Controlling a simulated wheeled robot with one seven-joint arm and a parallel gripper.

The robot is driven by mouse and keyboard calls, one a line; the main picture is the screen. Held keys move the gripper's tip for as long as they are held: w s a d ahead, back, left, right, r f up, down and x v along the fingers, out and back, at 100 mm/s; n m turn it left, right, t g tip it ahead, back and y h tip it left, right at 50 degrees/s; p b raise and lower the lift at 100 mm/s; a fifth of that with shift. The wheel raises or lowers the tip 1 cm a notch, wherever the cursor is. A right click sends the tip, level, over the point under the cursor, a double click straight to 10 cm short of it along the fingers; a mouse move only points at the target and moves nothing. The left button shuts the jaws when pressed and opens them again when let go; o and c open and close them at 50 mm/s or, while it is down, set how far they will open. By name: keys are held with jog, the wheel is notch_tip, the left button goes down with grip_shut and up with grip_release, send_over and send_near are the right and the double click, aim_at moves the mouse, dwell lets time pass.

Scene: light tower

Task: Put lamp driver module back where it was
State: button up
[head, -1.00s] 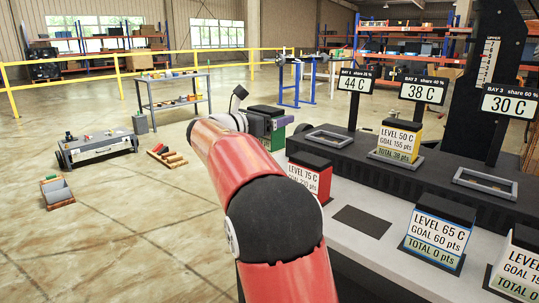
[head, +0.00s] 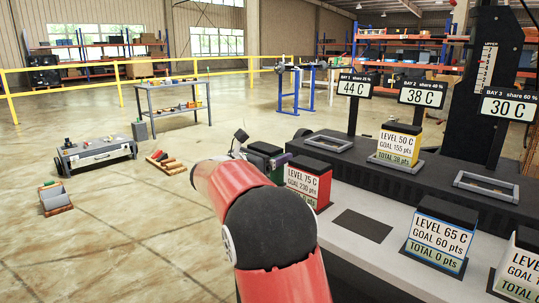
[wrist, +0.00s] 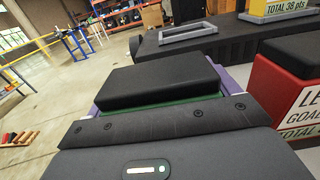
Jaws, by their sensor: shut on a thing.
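My gripper (head: 272,157) is shut on a green module with a black top, which shows in the wrist view (wrist: 155,84) between purple fingers. Its label is hidden, so I cannot read which module it is. In the head view it is just left of the red LEVEL 75 C module (head: 308,182), in front of the dark bench. The red module also shows at the right of the wrist view (wrist: 296,92). A bare dark rectangle (head: 362,224) lies on the light deck between the red module and the blue LEVEL 65 C module (head: 441,236).
The yellow LEVEL 50 C module (head: 399,147) sits in the Bay 2 frame. The Bay 1 frame (head: 328,142) and Bay 3 frame (head: 486,187) are empty. A pale module (head: 519,268) stands at the right edge. Sign posts rise behind the bays. Open floor lies left.

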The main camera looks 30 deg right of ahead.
jog(key=shift+f, duration=0.1)
jog(key=o, duration=1.2)
jog(key=shift+r, duration=0.2)
jog(key=v, duration=1.2)
jog(key=shift+b, duration=0.35)
